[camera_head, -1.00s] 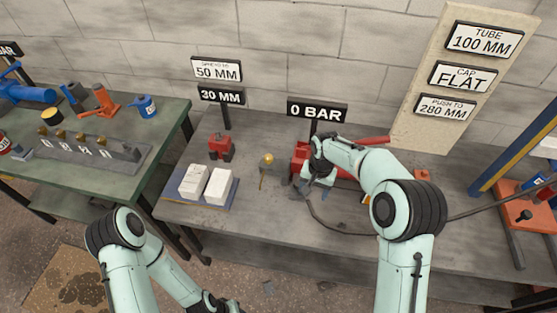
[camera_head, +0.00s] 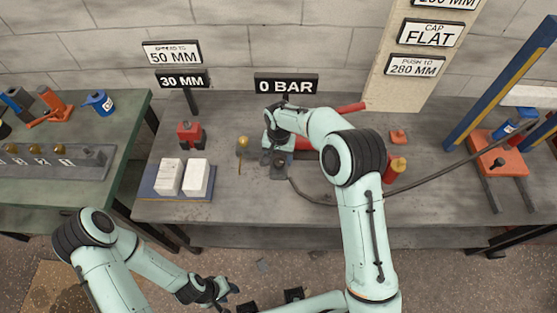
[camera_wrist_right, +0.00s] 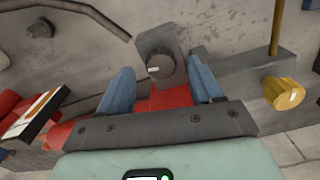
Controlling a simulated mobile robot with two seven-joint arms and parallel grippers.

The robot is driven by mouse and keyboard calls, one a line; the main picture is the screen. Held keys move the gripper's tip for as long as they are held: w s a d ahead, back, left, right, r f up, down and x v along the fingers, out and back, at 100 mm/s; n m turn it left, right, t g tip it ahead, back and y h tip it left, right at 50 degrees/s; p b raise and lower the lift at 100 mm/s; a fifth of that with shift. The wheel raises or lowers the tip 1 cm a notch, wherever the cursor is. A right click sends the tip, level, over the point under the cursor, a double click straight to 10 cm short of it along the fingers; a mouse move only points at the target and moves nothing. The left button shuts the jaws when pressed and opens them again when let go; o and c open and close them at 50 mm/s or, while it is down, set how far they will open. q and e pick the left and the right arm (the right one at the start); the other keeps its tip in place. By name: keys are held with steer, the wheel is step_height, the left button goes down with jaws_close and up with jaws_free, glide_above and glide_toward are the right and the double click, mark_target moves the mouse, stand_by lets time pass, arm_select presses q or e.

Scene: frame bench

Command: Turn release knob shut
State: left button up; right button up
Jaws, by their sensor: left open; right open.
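The release knob (camera_wrist_right: 158,66) is a small round grey knob with a pale bar across it, on a grey block at the end of the red pump (camera_wrist_right: 168,98). My right gripper is open in the right wrist view (camera_wrist_right: 161,84), one blue finger each side of the knob and block; I cannot tell whether they touch. In the head view, my right gripper (camera_head: 279,164) is over the pump's near end and hides the knob. The pump's red handle (camera_head: 350,108) shows behind my arm. My left gripper (camera_head: 226,290) hangs open and empty, low in front of the bench.
A brass-topped stem (camera_head: 243,143) stands close left of my right gripper. A red tool (camera_head: 190,134) and white blocks (camera_head: 197,178) are further left. A black hose (camera_head: 318,199) runs right across the bench. The sign behind reads 0 BAR (camera_head: 287,84).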

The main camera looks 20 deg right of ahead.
mark_target(279, 164)
steer(key=shift+f, duration=1.2)
steer(key=c, duration=1.1)
steer(key=shift+o, duration=0.2)
